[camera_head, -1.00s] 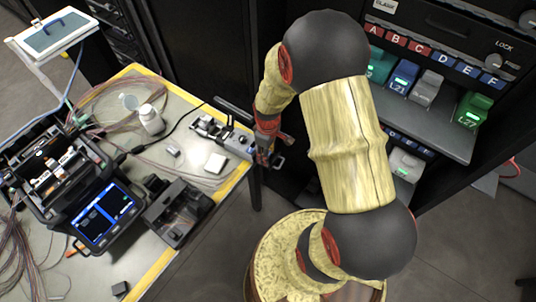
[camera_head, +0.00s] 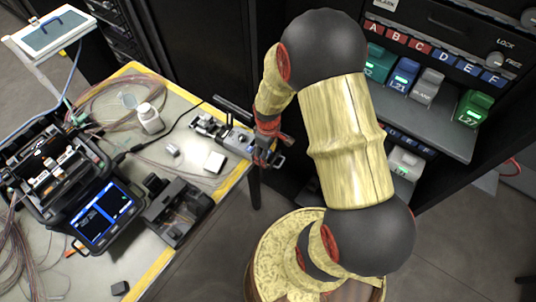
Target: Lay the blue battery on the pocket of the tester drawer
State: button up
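A blue battery (camera_head: 403,76) with a lit label stands on the pulled-out upper shelf (camera_head: 445,135) of the black rack at the right, between a teal battery (camera_head: 376,66) and a grey battery (camera_head: 427,87). My gripper (camera_head: 270,158) is over the right edge of the workbench, left of the rack and well apart from the blue battery. Its fingers are small and partly hidden by my wrist, so I cannot tell whether they are open. I cannot tell which part is the tester drawer's pocket; a lower bay (camera_head: 404,162) with a pale block is partly behind my arm.
A green battery (camera_head: 473,108) stands farther right on the shelf. The workbench (camera_head: 140,92) holds a splicer (camera_head: 70,180), a black tray-like device (camera_head: 176,210), a white bottle (camera_head: 149,118) and a grey tool (camera_head: 222,134) near my gripper. Loose fibres lie at the left.

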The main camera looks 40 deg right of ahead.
notch_tip(320, 180, up, 20)
jog(key=a+r+t+p, duration=0.1)
jog(key=a+p, duration=0.1)
jog(key=p, duration=0.2)
jog(key=s+a+r+m+t, duration=0.2)
jog(key=s+a+r, duration=0.3)
jog(key=r, duration=0.4)
jog(key=s+a+r+m+t, duration=0.2)
jog(key=s+a+r, duration=0.3)
jog(key=r, duration=0.5)
jog(key=shift+s+r+m+t, duration=0.15)
jog(key=shift+s+m+t, duration=0.15)
jog(key=shift+s+m, duration=0.55)
jog(key=shift+s+n, duration=0.2)
jog(key=shift+n, duration=0.05)
jog(key=shift+c, duration=0.4)
